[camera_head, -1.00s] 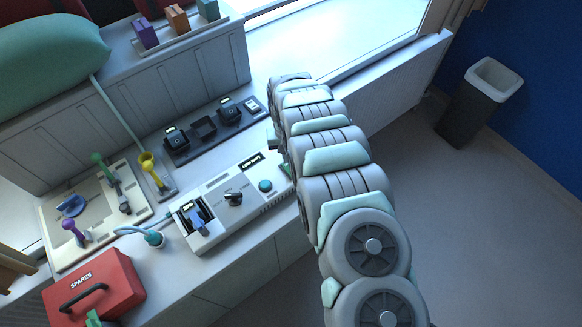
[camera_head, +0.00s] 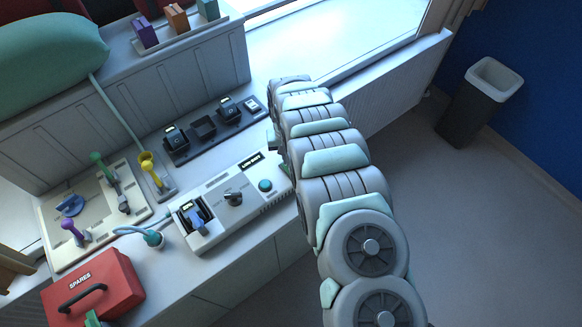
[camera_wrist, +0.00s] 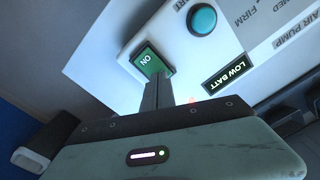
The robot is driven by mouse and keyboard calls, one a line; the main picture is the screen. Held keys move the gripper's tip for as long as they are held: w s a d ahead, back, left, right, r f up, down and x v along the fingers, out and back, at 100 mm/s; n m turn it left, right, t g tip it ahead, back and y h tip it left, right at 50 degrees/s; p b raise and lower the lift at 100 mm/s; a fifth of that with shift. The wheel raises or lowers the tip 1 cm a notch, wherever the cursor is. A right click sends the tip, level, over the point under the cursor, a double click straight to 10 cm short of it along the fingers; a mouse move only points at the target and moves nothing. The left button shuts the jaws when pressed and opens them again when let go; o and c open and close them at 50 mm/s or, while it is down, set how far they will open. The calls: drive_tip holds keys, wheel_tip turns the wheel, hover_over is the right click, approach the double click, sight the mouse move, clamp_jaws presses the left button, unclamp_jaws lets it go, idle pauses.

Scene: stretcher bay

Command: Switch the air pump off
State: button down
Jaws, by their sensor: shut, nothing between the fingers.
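The air pump (camera_head: 218,222) is a white box on the counter, with a dark knob, a teal button (camera_head: 265,185) and a LOW BATT display (camera_head: 250,160). In the wrist view its white top carries the AIR PUMP lettering. A green rocker switch (camera_wrist: 149,60) reading ON sits on the pump's end there. My gripper (camera_wrist: 160,76) is shut and empty. Its fingertips overlap the switch's lower edge in the picture; I cannot tell whether they touch it. In the head view my arm hides the gripper tips and the switch.
A black tray (camera_head: 188,156) with dark battery-like blocks lies behind the pump. A board (camera_head: 96,222) with coloured fittings is at left, and a red SPARES box (camera_head: 122,279) at front left. A hose plugs in beside the pump. Floor at right is clear up to a bin (camera_head: 466,125).

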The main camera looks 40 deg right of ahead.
drive_tip(key=shift+f, duration=0.55)
drive_tip(key=shift+r, duration=0.45)
drive_tip(key=shift+r+p, duration=1.35)
drive_tip(key=shift+r, duration=1.7)
